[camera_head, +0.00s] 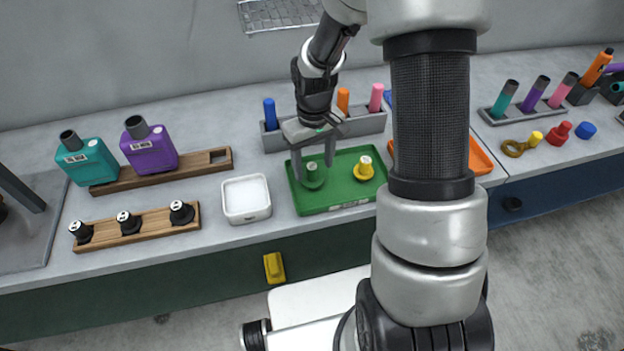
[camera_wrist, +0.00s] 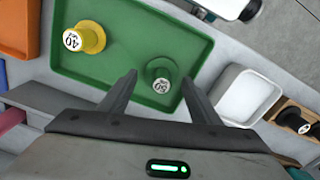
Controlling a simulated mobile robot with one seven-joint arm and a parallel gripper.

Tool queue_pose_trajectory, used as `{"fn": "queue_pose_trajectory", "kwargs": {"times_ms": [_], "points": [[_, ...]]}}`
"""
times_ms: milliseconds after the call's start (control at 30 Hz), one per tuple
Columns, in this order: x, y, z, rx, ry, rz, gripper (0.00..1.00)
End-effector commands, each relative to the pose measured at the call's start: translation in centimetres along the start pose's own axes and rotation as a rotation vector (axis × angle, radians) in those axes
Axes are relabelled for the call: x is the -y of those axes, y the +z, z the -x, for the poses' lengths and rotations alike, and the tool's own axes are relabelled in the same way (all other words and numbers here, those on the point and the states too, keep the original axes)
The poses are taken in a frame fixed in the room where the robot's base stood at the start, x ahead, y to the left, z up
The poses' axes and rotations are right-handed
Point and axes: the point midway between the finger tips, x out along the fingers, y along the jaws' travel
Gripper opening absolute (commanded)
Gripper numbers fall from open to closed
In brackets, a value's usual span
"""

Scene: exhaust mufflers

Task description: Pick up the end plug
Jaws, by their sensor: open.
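A green end plug (camera_head: 313,178) with a numbered top stands upright in the green tray (camera_head: 335,206), on its left side. A yellow end plug (camera_head: 364,168) stands in the same tray to its right. My gripper (camera_head: 312,166) is open and points down over the green plug, with a finger on each side of it. In the wrist view the green plug (camera_wrist: 161,80) shows between the two open fingertips (camera_wrist: 159,84), with no clear contact. The yellow plug (camera_wrist: 84,38) is at the upper left there, outside the fingers.
A white square dish (camera_head: 246,198) stands left of the tray. A wooden rack (camera_head: 137,227) holds black plugs further left. A grey rack (camera_head: 366,126) with coloured cylinders stands behind the tray. An orange tray (camera_head: 480,158) is to the right, partly hidden by my arm.

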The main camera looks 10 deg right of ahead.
Motion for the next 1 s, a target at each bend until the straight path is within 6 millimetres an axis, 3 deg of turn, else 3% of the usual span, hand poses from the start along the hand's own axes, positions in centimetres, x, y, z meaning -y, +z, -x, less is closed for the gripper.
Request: {"fn": "queue_pose_trajectory", "kwargs": {"times_ms": [200,467,667,1000], "points": [[0.3,-0.2,-2.9,0.002,-0.001,0.0,0.57],[0.3,-0.2,-3.2,0.0,0.0,0.0,0.57],[0.3,-0.2,-3.2,0.0,0.0,0.0,0.28],[0.2,-0.3,-2.3,-0.003,0.001,-0.001,0.28]]}}
